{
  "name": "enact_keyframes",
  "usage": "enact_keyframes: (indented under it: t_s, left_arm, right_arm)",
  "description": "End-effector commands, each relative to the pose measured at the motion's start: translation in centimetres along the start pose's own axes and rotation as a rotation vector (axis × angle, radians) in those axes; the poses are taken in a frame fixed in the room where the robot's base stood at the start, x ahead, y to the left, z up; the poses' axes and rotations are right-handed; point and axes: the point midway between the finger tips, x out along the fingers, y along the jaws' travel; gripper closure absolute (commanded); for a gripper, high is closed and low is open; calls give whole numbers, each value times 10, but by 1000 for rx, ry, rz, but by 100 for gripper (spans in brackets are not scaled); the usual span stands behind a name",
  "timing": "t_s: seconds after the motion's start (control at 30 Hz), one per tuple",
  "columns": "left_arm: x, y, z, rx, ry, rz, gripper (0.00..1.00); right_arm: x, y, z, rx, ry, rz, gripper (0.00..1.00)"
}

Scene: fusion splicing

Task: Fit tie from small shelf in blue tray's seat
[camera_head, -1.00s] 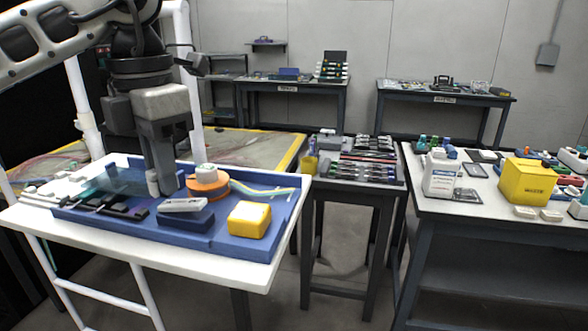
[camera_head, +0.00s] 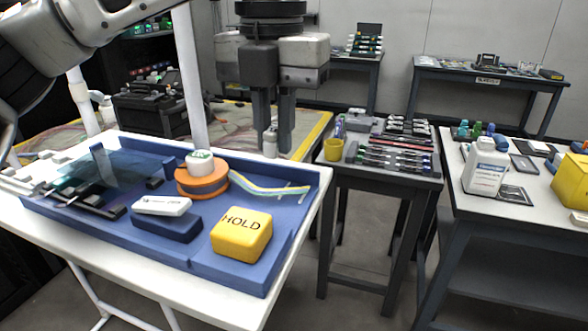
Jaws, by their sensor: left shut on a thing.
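My left gripper (camera_head: 273,145) hangs fingers down at the upper middle. It is shut on a small pale cylinder (camera_head: 270,143) at its fingertips; I cannot tell whether this is the tie. In the picture it lies just beyond the far edge of the blue tray (camera_head: 290,218), which rests on a white table. In the tray are an orange spool (camera_head: 202,181) with a white-and-green cap, a yellow block marked HOLD (camera_head: 241,235), a white bar (camera_head: 162,205) on a blue block, and a striped ribbon. I cannot pick out the seat. My right gripper is out of view.
A small dark table (camera_head: 383,181) to the right holds pens and a yellow cup (camera_head: 333,149). Farther right, a white-topped bench carries a white bottle (camera_head: 485,167) and a yellow box (camera_head: 572,181). A floor gap separates the tables.

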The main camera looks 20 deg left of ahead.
Motion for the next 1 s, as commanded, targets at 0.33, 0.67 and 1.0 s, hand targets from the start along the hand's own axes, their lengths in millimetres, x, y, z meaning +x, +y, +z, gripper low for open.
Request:
enact_keyframes:
  t_s: [0.33, 0.67, 1.0]
  left_arm:
    - [35, -21, 10, 0, 3, 2, 100]
    - [58, -20, 10, -1, -2, -2, 100]
    - [61, -20, 9, -1, -1, -2, 67]
  right_arm:
    - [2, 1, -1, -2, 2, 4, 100]
    - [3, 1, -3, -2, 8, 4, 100]
    - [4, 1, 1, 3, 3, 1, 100]
